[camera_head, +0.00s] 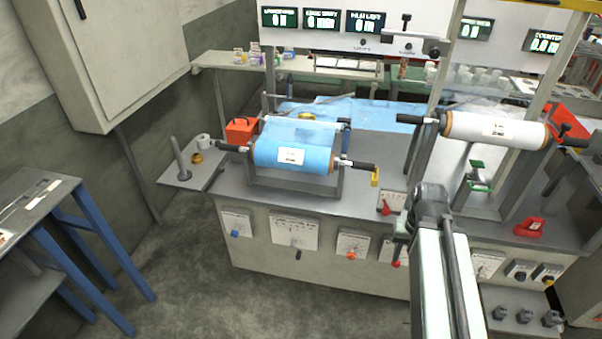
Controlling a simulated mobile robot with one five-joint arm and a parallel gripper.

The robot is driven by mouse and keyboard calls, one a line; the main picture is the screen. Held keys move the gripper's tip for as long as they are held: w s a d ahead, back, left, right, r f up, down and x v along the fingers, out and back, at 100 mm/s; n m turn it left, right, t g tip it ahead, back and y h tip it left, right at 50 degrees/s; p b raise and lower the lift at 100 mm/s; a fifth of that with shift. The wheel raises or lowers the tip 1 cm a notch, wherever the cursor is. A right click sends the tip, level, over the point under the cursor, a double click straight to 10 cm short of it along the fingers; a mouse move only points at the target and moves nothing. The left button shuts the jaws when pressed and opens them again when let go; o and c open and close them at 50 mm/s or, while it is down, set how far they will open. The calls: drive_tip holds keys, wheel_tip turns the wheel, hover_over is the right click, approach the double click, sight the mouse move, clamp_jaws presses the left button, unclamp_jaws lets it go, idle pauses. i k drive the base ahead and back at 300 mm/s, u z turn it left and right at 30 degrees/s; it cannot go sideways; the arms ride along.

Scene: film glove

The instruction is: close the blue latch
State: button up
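A small blue upright part (346,129) stands behind the right end of the blue film roll (292,154); it may be the blue latch, but it is too small to tell whether it is open or closed. The roll lies across a grey stand (297,183) with a black-handled shaft end at each side. My arm rises from the bottom right, in front of the machine. My gripper (403,226) is near the arm's far end, over the front edge of the bench, well apart from the blue part. Its fingers are small and unclear.
A white roll (495,130) sits on a stand at the right. A red box (241,130) and a grey upright post (181,158) stand at the left of the bench. Several knobs line the front panel. A blue-legged table (60,220) stands at far left; the floor between is clear.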

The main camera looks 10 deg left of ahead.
sight(346, 139)
drive_tip(key=k, duration=0.65)
drive_tip(key=u, duration=0.3)
drive_tip(key=i, duration=0.75)
drive_tip(key=u, duration=1.15)
drive_tip(key=i, duration=1.2)
drive_tip(key=u, duration=0.35)
drive_tip(key=i, duration=0.65)
drive_tip(key=z, duration=0.1)
